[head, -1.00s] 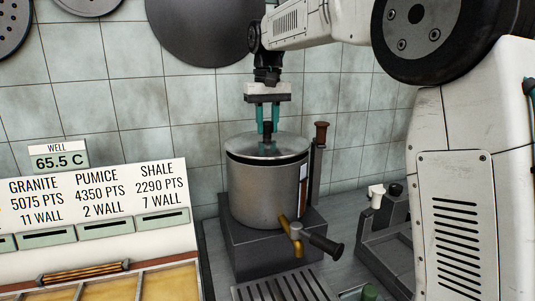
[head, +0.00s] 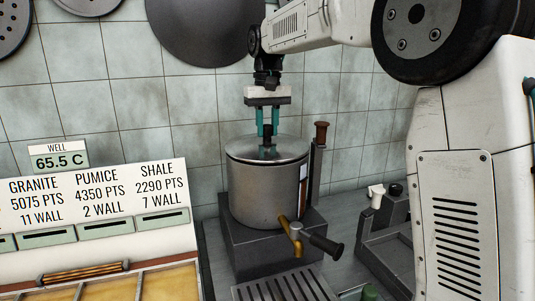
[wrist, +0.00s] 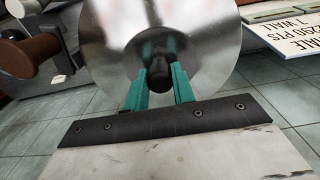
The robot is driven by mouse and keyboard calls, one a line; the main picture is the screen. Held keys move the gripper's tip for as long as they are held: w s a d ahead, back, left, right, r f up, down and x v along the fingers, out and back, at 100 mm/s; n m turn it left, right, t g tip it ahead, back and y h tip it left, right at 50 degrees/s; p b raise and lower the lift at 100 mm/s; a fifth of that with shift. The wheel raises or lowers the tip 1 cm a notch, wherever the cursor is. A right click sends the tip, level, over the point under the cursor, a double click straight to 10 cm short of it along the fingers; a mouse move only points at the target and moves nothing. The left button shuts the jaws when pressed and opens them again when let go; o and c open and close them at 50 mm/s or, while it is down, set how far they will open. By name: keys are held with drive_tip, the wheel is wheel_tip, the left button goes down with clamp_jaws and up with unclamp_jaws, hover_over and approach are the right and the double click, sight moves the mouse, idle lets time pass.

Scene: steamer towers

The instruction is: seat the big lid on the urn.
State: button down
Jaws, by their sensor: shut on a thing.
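The big lid (head: 267,150) is a round metal disc with a dark knob. It lies level across the top of the urn (head: 264,190), with no dark gap showing at the front rim. The urn is a grey metal cylinder with a tap at its front, standing on a dark block. My gripper (head: 267,132) points straight down over the lid, its teal fingers shut on the knob. The wrist view shows the lid (wrist: 205,45) with its knob between the fingers of my gripper (wrist: 159,72). The far side of the rim is hidden.
The tap (head: 296,232) with its dark handle juts out at the front. A post with a brown knob (head: 321,132) stands close at the urn's right. A price board (head: 95,205) is at left, and a grey machine (head: 390,235) at right.

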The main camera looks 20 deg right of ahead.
sight(267, 125)
drive_tip(key=shift+f, duration=0.4)
idle(0.3)
drive_tip(key=c, duration=1.1)
unclamp_jaws()
wheel_tip(267, 125, up, 8)
drive_tip(key=shift+f, duration=0.15)
